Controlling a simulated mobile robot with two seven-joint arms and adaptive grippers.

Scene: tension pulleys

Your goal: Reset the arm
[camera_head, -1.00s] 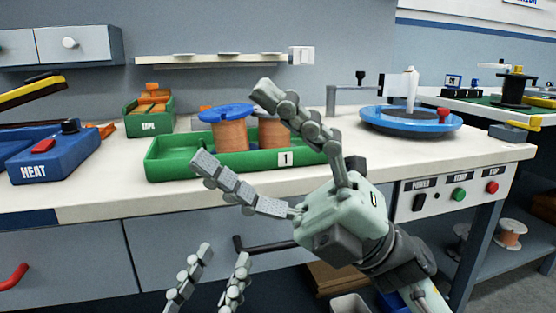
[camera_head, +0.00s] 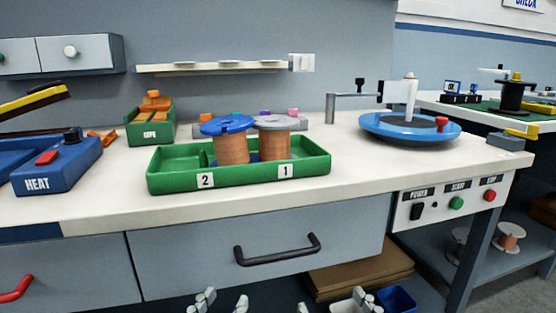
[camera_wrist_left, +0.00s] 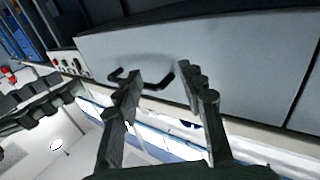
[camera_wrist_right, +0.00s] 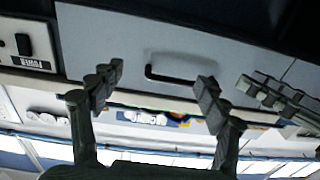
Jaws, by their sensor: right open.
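My right gripper (camera_head: 335,303) shows only its fingertips at the bottom edge of the head view. In the right wrist view (camera_wrist_right: 158,88) its fingers are spread with nothing between them. My left gripper (camera_head: 223,301) also shows only fingertips at the bottom edge, left of the right one. In the left wrist view (camera_wrist_left: 168,93) its fingers are apart and empty. Both grippers are low in front of the bench, clear of the worktop. A green tray (camera_head: 240,177) labelled 2 and 1 holds a blue-topped copper spool (camera_head: 231,148) and a grey-topped copper spool (camera_head: 275,145), both upright.
A grey drawer with a black handle (camera_head: 277,251) faces the grippers. On the bench (camera_head: 400,165) stand a blue HEAT device (camera_head: 58,167), a green tape box (camera_head: 150,127) and a blue turntable (camera_head: 392,133). A cardboard stack (camera_head: 360,275) lies below on the right.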

